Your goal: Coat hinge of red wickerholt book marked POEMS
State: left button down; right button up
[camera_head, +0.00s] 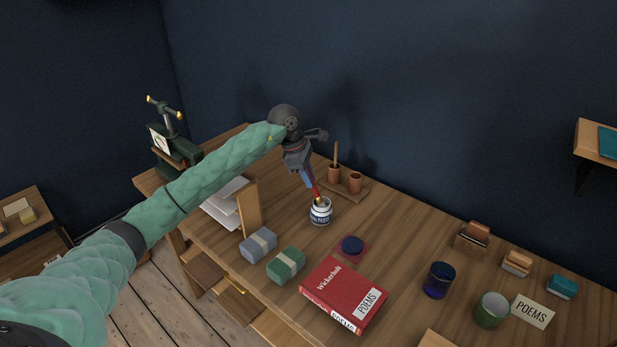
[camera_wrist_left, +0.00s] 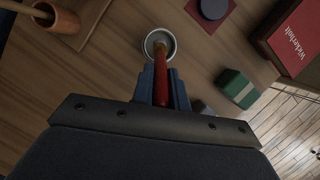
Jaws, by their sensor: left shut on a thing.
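The red Wickerholt book (camera_head: 341,290) lies flat near the table's front edge, with POEMS labels on its cover and spine. Its corner also shows at the upper right of the left wrist view (camera_wrist_left: 292,38). My left gripper (camera_head: 309,181) is shut on a red-handled brush (camera_head: 316,190). In the left wrist view the red handle (camera_wrist_left: 161,82) runs between the fingers into the jar's round opening (camera_wrist_left: 160,42). The brush tip is hidden inside the jar. My right gripper is not in view.
Grey (camera_head: 258,244) and green (camera_head: 286,265) wrapped blocks sit left of the book. A dark blue round thing (camera_head: 352,245) lies on a red square behind it.

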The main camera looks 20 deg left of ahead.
pick_arm(q)
jog(key=shift+r+p, duration=0.3)
jog(key=shift+r, duration=3.3)
